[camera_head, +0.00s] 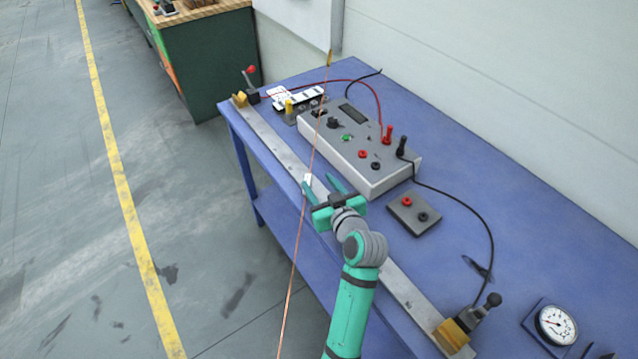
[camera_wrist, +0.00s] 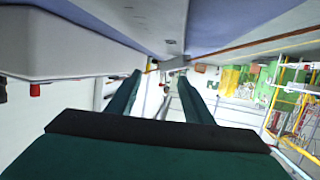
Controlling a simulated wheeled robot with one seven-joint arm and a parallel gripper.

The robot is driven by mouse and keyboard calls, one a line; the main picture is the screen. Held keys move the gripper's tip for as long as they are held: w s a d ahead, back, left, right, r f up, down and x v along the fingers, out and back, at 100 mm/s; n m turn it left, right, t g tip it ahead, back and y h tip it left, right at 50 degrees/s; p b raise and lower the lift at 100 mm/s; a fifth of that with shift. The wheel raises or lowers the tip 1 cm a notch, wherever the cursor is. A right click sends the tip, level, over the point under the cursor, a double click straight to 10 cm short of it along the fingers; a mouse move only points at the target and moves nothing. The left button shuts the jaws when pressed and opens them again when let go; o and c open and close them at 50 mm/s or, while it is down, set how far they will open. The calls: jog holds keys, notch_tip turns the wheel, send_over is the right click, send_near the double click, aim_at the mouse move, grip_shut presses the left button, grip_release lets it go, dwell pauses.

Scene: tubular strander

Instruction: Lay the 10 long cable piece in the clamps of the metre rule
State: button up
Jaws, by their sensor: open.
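The long cable piece (camera_head: 296,245) is a thin copper-coloured line with a yellowish upper end and a small white tag. It runs across the table's left edge, crossing the metre rule (camera_head: 275,143) at an angle instead of lying along it. My gripper (camera_head: 321,181) is open above the rule, its left finger close to the tag; I cannot tell whether they touch. The rule has a far clamp (camera_head: 240,99) with a red-knobbed lever and a near clamp (camera_head: 453,334) with a black-knobbed lever. My open fingers also show in the wrist view (camera_wrist: 164,82).
A grey meter box (camera_head: 352,150) stands right of the rule on the blue table (camera_head: 530,240). A small grey terminal block (camera_head: 413,214), red and black leads and a dial gauge (camera_head: 556,325) lie further right. Open floor is on the left.

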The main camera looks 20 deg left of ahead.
jog(key=v, duration=0.9)
jog(key=shift+s+d+r, duration=0.1)
jog(key=shift+s+d, duration=0.05)
jog(key=shift+d, duration=0.1)
jog(key=shift+s, duration=0.15)
